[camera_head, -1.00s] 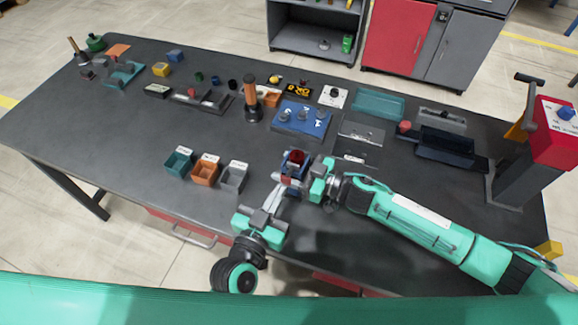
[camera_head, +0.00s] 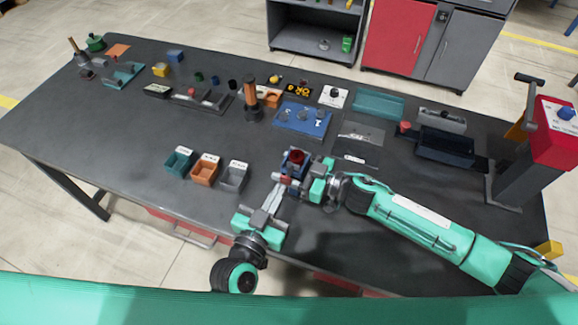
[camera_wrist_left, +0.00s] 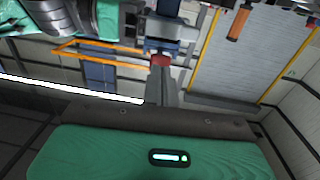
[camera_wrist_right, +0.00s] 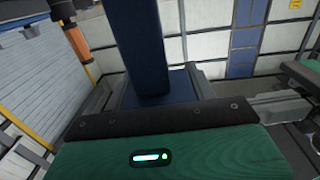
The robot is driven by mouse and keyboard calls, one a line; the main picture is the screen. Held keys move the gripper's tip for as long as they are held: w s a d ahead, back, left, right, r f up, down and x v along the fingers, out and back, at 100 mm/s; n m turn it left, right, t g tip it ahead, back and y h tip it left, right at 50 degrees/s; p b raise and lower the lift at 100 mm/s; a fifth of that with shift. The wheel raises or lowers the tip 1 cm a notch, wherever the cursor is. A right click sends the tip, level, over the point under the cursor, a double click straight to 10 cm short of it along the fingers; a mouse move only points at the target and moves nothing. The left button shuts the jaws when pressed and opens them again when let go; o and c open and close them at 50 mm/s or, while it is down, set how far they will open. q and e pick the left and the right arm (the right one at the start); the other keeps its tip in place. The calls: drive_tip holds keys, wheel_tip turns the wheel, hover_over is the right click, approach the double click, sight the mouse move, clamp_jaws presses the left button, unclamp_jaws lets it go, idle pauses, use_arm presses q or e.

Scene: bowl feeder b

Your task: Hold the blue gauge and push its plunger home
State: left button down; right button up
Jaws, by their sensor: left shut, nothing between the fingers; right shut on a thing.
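The blue gauge (camera_head: 287,166) is held above the front of the table, with a dark red round part (camera_head: 297,156) on top. My right gripper (camera_head: 304,181) is shut on it from the right. The gauge's blue body (camera_wrist_right: 150,45) stands large between the fingers in the right wrist view. A red plunger end (camera_head: 283,178) shows at the gauge's near side. My left gripper (camera_head: 282,184) is shut and empty, its tips at the plunger end. The left wrist view shows the red end (camera_wrist_left: 160,60) right at the fingertips; I cannot tell whether they touch.
Teal, orange and grey bins (camera_head: 204,171) stand to the left of the grippers. A red-headed press (camera_head: 555,130) stands at the right edge. The table's front left is clear.

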use_arm(q)
drive_tip(key=shift+x, duration=0.85)
idle(0.5)
drive_tip(key=v, duration=0.6)
idle(0.6)
use_arm(e)
drive_tip(key=o, duration=1.5)
